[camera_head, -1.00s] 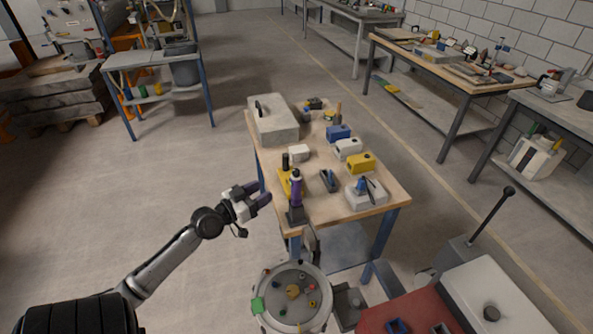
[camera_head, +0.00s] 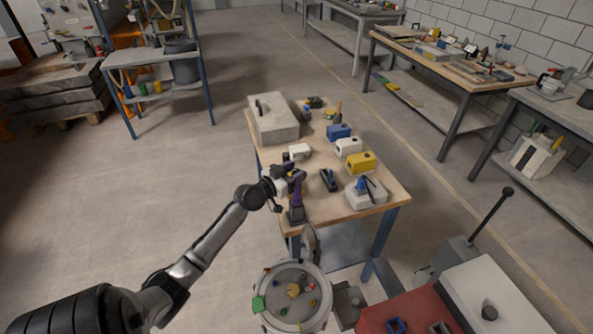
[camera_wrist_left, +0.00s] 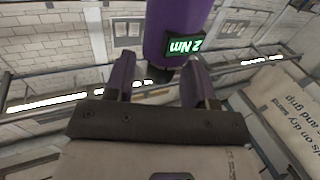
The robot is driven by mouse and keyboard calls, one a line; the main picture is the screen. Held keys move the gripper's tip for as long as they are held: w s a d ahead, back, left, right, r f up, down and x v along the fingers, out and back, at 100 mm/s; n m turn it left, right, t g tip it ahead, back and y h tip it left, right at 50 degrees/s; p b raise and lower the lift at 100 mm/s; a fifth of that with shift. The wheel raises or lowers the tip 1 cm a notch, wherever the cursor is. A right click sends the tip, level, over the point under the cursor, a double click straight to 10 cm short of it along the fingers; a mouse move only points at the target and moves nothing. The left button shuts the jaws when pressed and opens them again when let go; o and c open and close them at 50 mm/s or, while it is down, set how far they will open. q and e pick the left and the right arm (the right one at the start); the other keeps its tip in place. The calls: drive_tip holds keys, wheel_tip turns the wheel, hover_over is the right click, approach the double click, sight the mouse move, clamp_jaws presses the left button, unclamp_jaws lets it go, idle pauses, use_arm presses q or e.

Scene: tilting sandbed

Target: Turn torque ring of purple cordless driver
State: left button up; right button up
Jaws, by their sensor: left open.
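The purple cordless driver (camera_head: 297,193) stands upright on its dark base at the near left of the wooden table (camera_head: 375,207). My left gripper (camera_head: 291,174) is at the driver's upper part, partly covering it in the head view. In the left wrist view the purple driver body (camera_wrist_left: 172,22) fills the top centre, with a green display (camera_wrist_left: 187,45) reading "2 Nm", upside down. The open purple-padded fingers (camera_wrist_left: 160,80) point at its dark end, one on each side. Whether they touch it I cannot tell. The torque ring is not clearly distinguishable. My right gripper is out of view.
A yellow block (camera_head: 361,163), a white block (camera_head: 348,147) and a grey case (camera_head: 273,119) stand farther back. A round tray (camera_head: 272,300) of small parts is in front of the table.

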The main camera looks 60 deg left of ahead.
use_arm(q)
drive_tip(key=shift+w, duration=0.4)
